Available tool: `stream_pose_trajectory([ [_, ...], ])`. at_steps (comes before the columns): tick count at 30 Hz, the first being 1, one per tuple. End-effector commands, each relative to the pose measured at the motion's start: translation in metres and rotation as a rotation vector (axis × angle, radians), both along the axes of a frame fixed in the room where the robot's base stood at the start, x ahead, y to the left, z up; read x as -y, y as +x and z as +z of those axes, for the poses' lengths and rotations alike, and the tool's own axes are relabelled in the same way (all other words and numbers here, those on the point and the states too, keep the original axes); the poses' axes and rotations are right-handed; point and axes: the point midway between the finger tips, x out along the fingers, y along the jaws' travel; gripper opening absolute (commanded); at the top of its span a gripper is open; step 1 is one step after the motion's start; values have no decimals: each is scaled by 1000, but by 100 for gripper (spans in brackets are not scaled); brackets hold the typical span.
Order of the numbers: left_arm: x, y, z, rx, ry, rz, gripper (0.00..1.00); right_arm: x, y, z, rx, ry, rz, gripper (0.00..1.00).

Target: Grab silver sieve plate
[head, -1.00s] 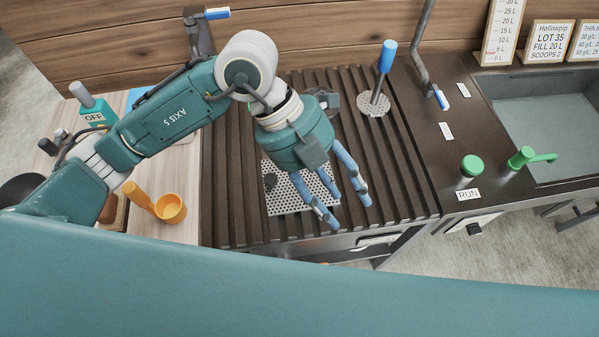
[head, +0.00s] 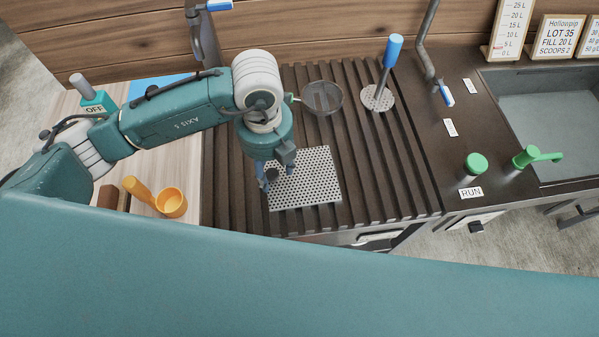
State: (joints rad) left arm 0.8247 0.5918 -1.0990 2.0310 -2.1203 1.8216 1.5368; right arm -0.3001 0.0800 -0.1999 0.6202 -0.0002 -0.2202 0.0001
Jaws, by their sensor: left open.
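The silver sieve plate (head: 316,182) is a flat perforated square lying on the dark slatted rack in the head view. My left gripper (head: 267,182) points down over the plate's left edge, with its fingers partly hidden by the wrist. It is open, and nothing shows between its fingers. I cannot tell whether the fingertips touch the plate. The plate's upper left corner is hidden behind the gripper. My right gripper is not in view.
A round mesh strainer (head: 322,97) and a blue-handled perforated disc tool (head: 378,97) lie behind the plate on the slatted rack (head: 385,180). An orange scoop (head: 170,203) is on the left board. A green button (head: 476,163) and sink (head: 545,110) are right.

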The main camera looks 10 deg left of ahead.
Motion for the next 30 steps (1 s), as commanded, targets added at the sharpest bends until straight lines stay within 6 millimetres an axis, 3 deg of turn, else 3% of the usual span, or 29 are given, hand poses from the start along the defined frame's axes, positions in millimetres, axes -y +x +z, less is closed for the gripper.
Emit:
stream_pose_trajectory([
  [6, -1, 0, -23, -1, 0, 0, 48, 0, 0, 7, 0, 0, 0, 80],
  [13, -1, 0, -25, 0, -1, -1, 48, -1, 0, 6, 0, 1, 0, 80],
  [21, -1, 0, -25, 0, -1, -1, 0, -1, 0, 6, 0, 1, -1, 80],
  [30, 0, 2, -23, 5, -5, -1, 0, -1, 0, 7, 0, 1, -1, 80],
])
